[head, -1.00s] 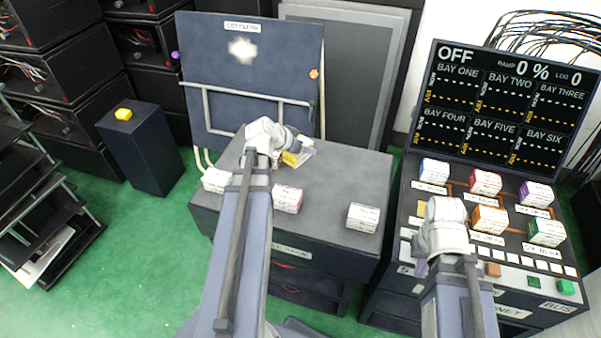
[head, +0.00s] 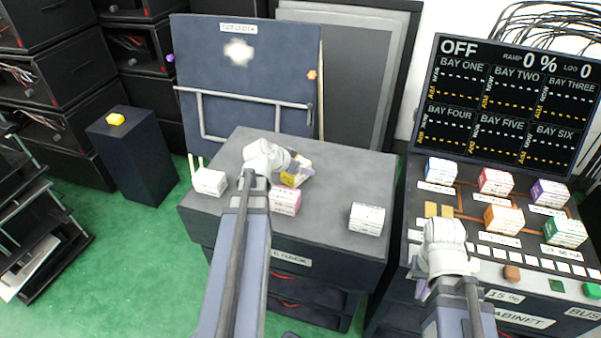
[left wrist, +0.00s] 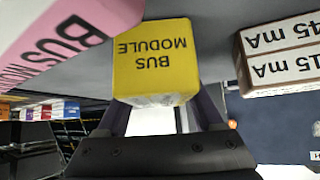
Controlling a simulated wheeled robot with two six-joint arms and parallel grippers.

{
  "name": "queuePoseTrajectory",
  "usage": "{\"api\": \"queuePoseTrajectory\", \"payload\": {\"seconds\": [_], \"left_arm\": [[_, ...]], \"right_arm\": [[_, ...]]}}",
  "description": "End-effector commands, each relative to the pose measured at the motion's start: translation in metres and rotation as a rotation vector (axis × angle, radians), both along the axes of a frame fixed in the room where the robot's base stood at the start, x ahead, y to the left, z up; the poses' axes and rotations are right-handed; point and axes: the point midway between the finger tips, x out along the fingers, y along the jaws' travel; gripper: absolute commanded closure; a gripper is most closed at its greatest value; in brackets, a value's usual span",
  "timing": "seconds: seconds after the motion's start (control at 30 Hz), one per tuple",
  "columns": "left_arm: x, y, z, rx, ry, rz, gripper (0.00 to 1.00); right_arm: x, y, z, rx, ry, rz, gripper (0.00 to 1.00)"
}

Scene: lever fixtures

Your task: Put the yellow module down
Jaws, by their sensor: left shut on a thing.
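The yellow module (head: 292,181) is in my left gripper (head: 297,172), over the grey bench top (head: 325,165), just behind the pink module (head: 285,202). In the left wrist view the yellow module (left wrist: 153,60) sits between the fingers (left wrist: 165,120), its "BUS MODULE" label upside down. The pink module (left wrist: 65,40) is beside it there, a small gap between them. I cannot tell whether the yellow module touches the bench top. My right gripper (head: 424,290) is over the front left of the control cabinet; its fingers are mostly hidden by my arm.
White blocks stand at the bench's left (head: 210,182) and right (head: 367,218); bare bench lies between the pink and right blocks. A panel with a bar (head: 245,75) stands behind. At right, the cabinet carries coloured modules and a screen (head: 505,105). A yellow knob (head: 115,119) tops a dark pedestal.

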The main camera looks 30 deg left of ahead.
Motion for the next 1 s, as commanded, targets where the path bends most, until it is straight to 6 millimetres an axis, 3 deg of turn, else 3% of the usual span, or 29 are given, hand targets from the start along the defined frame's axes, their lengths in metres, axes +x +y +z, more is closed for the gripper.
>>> {"api": "queuePoseTrajectory", "payload": {"seconds": [0.33,0.37,0.6,1.0], "left_arm": [[0.0001,0.0,-0.0032,0.0,0.0,0.0,0.94],[0.0,0.0,-0.003,0.0,0.0,0.0,0.3],[0.0001,0.0,-0.0018,0.0,0.0,0.0,0.03],[0.0,-0.0001,0.0021,0.0,0.0,0.0,0.02]], "right_arm": [[0.0001,-0.0002,-0.0032,-0.001,0.0,0.0,1.0],[0.0001,-0.0002,-0.0029,-0.001,0.0,0.0,1.0],[0.0001,-0.0002,-0.0017,-0.001,0.0,0.0,1.0],[0.0001,-0.0001,0.0021,0.0,0.0,0.0,1.0]]}}
